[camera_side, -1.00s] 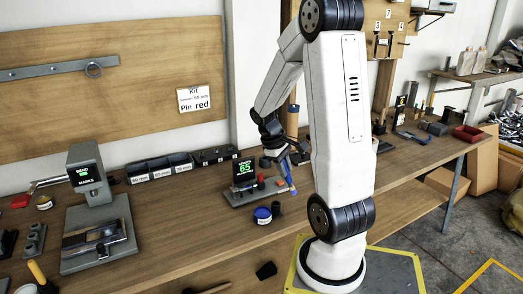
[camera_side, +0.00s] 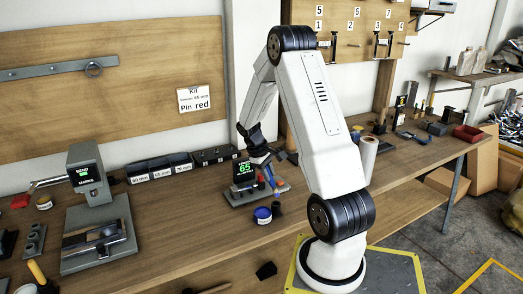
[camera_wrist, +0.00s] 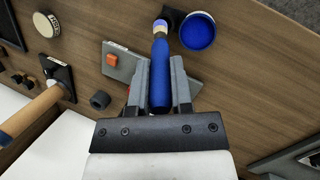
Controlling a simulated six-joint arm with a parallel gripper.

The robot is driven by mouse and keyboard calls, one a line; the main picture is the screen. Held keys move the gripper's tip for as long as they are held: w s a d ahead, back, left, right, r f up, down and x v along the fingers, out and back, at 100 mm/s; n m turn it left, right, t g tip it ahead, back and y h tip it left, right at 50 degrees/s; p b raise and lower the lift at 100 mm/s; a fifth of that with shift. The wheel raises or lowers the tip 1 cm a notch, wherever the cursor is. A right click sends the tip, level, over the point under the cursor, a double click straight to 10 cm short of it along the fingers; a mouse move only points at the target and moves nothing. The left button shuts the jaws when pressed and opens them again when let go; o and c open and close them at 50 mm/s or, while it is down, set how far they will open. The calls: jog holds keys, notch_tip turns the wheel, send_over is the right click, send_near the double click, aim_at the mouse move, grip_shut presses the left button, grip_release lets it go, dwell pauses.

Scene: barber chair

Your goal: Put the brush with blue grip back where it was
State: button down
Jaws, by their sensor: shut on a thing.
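My gripper (camera_wrist: 158,68) is shut on the blue grip of the brush (camera_wrist: 160,75), which lies between the two fingers. The brush also shows in the side view (camera_side: 272,180), below my gripper (camera_side: 264,162), and points down. Its pale end in the wrist view lies next to a small black cup (camera_wrist: 174,17), partly overlapping it in the picture. In the side view the brush end is above the black cup (camera_side: 277,208); I cannot tell whether it is inside. A round pot with blue contents (camera_wrist: 197,32) stands beside the cup, also in the side view (camera_side: 262,216).
A grey gauge base with a green "65" display (camera_side: 245,169) stands close behind the brush. In the wrist view are an orange block (camera_wrist: 112,60), a wooden-handled tool (camera_wrist: 32,112) and a black knob (camera_wrist: 99,100). A press (camera_side: 95,215) stands left. The bench front is partly clear.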

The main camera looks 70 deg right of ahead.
jog(key=shift+w+d+f, duration=0.2)
jog(key=shift+f, duration=0.05)
jog(key=shift+f, duration=0.15)
jog(key=shift+w+d+f, duration=0.15)
jog(key=shift+f, duration=1.55)
jog(key=shift+f, duration=0.6)
jog(key=c, duration=0.5)
grip_release()
jog(key=shift+c, duration=0.2)
jog(key=shift+r, duration=0.15)
